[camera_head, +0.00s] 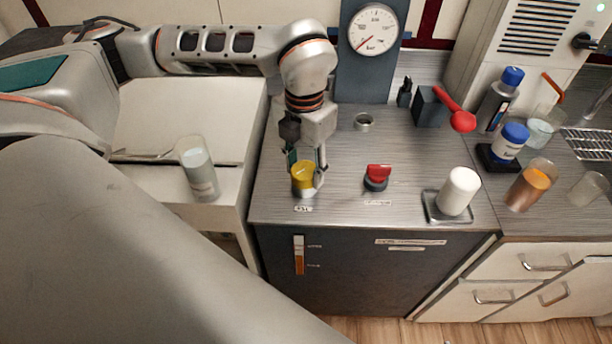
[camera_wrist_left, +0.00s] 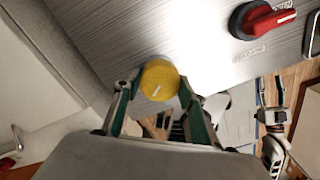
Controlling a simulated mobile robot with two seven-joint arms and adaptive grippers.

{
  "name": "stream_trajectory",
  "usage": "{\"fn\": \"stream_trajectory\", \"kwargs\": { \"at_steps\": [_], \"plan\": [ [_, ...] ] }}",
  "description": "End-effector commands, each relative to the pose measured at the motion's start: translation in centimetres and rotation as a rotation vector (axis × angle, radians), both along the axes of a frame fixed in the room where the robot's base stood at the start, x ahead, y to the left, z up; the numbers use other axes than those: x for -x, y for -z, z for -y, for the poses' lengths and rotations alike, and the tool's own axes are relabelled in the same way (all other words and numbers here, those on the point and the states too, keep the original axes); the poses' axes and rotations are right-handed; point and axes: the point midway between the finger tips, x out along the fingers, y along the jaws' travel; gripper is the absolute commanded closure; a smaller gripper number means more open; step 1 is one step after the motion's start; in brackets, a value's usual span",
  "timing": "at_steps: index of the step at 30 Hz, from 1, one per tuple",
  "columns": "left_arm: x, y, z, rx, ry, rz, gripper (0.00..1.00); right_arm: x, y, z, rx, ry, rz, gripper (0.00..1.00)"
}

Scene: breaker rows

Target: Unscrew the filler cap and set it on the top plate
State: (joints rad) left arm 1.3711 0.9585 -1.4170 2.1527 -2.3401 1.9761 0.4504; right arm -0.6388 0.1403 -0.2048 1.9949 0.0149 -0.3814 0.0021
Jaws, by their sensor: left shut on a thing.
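A yellow round filler cap (camera_head: 303,178) is near the front left of the brushed-metal top plate (camera_head: 335,192), above a small label. In the left wrist view the cap (camera_wrist_left: 160,80) shows a pale line on its top. My left gripper (camera_head: 308,180) points down with its fingers on both sides of the cap; it is shut on the cap. In the left wrist view its fingertips (camera_wrist_left: 158,86) touch the cap's sides. I cannot tell whether the cap is still on its neck.
A red-handled knob (camera_head: 377,177) stands just right of the cap. A white cylinder (camera_head: 459,190) stands on a small tray farther right. A metal ring (camera_head: 363,122) is behind, near the gauge (camera_head: 374,29). The plate between ring and knob is clear.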

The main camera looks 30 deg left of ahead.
Motion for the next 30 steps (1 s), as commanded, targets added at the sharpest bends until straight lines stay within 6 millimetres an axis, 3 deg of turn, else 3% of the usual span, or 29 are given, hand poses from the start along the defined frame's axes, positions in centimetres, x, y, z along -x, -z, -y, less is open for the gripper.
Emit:
{"fn": "stream_trajectory", "kwargs": {
  "at_steps": [13,30],
  "plan": [
    [0.0,-0.2,0.0,-0.001,-0.029,0.000,0.79,0.0,-0.1,0.0,0.000,0.000,0.000,0.60],
    [0.0,-2.2,0.0,-0.001,-0.027,0.001,0.79,-0.3,-1.7,0.0,0.000,-0.001,0.008,0.60]
  ]
}}
